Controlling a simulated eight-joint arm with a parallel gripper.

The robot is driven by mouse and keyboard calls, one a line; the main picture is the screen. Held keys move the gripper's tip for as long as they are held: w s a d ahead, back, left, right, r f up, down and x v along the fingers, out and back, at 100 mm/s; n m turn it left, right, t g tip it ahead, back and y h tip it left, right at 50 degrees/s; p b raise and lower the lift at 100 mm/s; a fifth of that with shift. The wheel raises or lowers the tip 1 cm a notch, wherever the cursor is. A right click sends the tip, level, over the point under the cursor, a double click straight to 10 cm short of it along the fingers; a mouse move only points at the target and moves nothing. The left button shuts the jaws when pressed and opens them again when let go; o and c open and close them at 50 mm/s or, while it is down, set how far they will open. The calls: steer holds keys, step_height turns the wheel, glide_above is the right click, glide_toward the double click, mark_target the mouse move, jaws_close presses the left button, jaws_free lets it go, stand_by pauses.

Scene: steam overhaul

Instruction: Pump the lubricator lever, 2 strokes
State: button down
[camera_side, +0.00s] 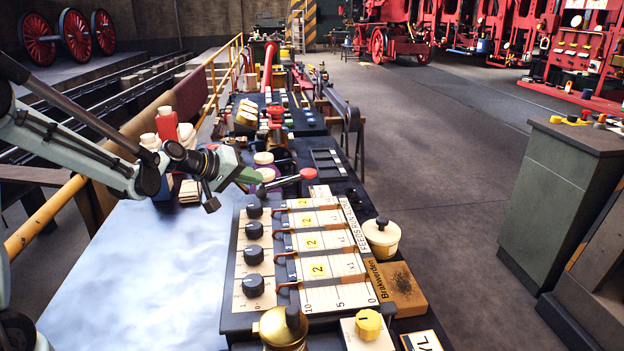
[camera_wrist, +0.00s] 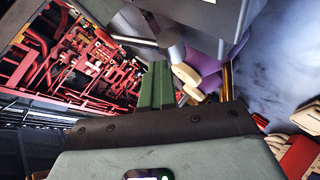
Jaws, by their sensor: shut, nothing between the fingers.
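The lubricator (camera_side: 311,240) is a dark box with a cream panel, several black knobs and copper-coloured pipes. Its lever (camera_side: 284,183) is a dark bar with a red knob (camera_side: 307,173) at its right end, at the far end of the box. My gripper (camera_side: 250,176) has green fingers, shut and empty, just left of the lever. Whether they touch the bar cannot be told. In the wrist view the closed fingers (camera_wrist: 155,86) show in the middle; the red knob cannot be made out there.
A cream lidded pot (camera_side: 381,236) and a wooden brush block (camera_side: 396,287) stand right of the lubricator. A brass cup (camera_side: 283,329) stands at its near end. Bottles (camera_side: 167,124) stand behind my wrist. The pale bench top (camera_side: 150,270) at left is clear.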

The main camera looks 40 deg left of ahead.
steer(key=shift+s+a+r, duration=0.1)
steer(key=shift+s+r, duration=0.15)
steer(key=shift+r, duration=0.15)
steer(key=shift+s+a+r, duration=0.2)
steer(key=shift+r, duration=0.55)
steer(key=shift+s+a+r, duration=0.15)
steer(key=shift+r, duration=0.65)
steer(key=shift+s+a+r, duration=0.2)
steer(key=shift+r, duration=0.55)
steer(key=s+d+m+g, duration=0.1)
steer(key=s+d, duration=0.2)
steer(key=s+d+m+g, duration=0.1)
steer(key=s+d+m, duration=0.1)
steer(key=s+d, duration=0.1)
steer(key=s+d+f+m+g, duration=0.1)
steer(key=s+d+m, duration=0.1)
steer(key=s+d, duration=0.1)
steer(key=shift+s+d, duration=0.35)
steer(key=shift+s, duration=0.15)
steer(key=s+d+f+m+y, duration=0.1)
steer(key=s+f+m, duration=0.1)
steer(key=s, duration=0.2)
steer(key=s+d+f+m+g+y, duration=0.1)
steer(key=s+m, duration=0.1)
steer(key=s, duration=0.3)
steer(key=shift+s+d+f+g, duration=0.25)
steer(key=shift+s+f+g, duration=0.05)
steer(key=shift+f, duration=0.1)
